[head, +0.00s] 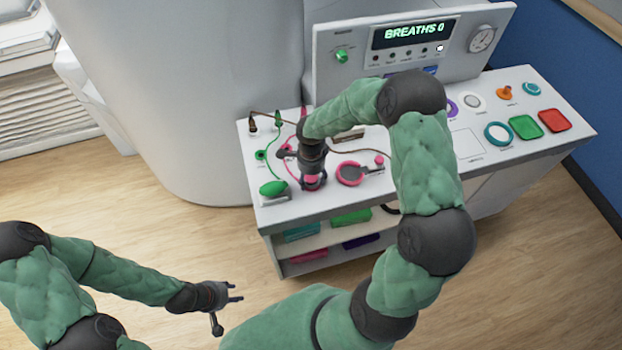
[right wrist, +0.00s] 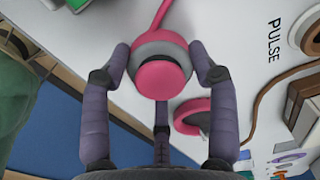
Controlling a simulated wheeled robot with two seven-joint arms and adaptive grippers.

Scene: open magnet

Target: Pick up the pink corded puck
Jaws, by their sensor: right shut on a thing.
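The pink corded puck (right wrist: 160,78) has a grey band around its middle, and a pink cord (right wrist: 160,15) runs away from it. In the head view the puck (head: 312,183) shows under my right gripper (head: 312,168) near the front of the white console top. My right gripper is shut on the puck; in the right wrist view its fingers (right wrist: 161,60) close around the grey band. I cannot tell whether the puck touches the console. My left gripper (head: 236,293) is open and empty, low over the wood floor.
The white console (head: 408,182) also holds a green bulb (head: 273,188), a pink ring (head: 349,174) beside the puck, a brown cord (head: 375,152), and green (head: 525,127) and red (head: 553,120) pads at right. A display panel (head: 412,33) stands at the back.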

